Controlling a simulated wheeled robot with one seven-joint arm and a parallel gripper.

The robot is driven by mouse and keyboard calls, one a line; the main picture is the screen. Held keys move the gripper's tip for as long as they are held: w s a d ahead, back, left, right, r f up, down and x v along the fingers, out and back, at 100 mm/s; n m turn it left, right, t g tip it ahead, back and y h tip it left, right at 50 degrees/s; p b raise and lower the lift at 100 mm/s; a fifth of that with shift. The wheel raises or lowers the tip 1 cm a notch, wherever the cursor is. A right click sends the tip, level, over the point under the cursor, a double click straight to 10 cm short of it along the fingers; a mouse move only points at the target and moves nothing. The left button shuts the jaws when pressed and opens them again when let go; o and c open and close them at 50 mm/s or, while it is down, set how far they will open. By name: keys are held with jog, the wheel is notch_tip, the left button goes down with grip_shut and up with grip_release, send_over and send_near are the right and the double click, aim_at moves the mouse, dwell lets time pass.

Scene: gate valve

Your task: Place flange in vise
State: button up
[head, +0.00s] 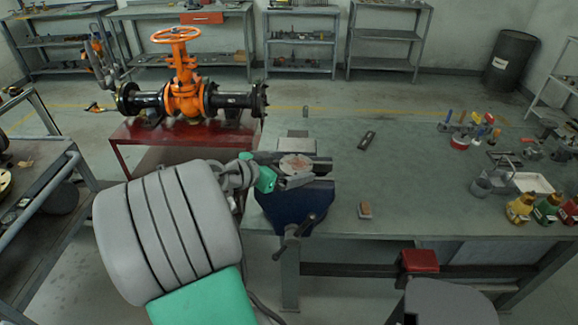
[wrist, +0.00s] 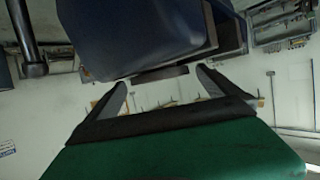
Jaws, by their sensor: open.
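The flange (head: 296,163) is a round, pale disc with rusty patches. In the head view it lies at the jaws of the vise, flat side up; whether it is clamped I cannot tell. The blue vise (head: 292,207) is fixed at the bench's left front corner; its blue body fills the top of the wrist view (wrist: 150,40). My gripper (wrist: 162,78) is open, its two dark fingers apart below the vise body in that picture. In the head view my gripper (head: 268,177) is at the vise's left side, partly hidden. A dark bar shows between the fingertips; I cannot tell what it is.
The green workbench (head: 420,200) has a clear middle. A small brown block (head: 365,210) and a dark flat part (head: 367,140) lie right of the vise. Bottles (head: 545,208) and tools crowd the right end. An orange gate valve (head: 183,95) stands on a red stand behind left.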

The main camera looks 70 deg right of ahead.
jog(key=shift+r, duration=0.2)
jog(key=v, duration=1.2)
jog(key=w+a+f+n+t+y, duration=0.2)
jog(key=w+a+f+n+t, duration=0.2)
jog(key=w+a+n, duration=0.3)
jog(key=w+a+f+n+t+y, duration=0.2)
jog(key=w+a+f+n+t, duration=0.3)
jog(key=w, duration=0.4)
jog(key=w+a+n+t+y, duration=0.1)
jog(key=a+n+y, duration=0.6)
jog(key=a, duration=1.8)
jog(key=n, duration=0.5)
jog(key=shift+w+n+t, duration=0.25)
jog(key=shift+n+t, duration=0.15)
jog(key=shift+c, duration=0.2)
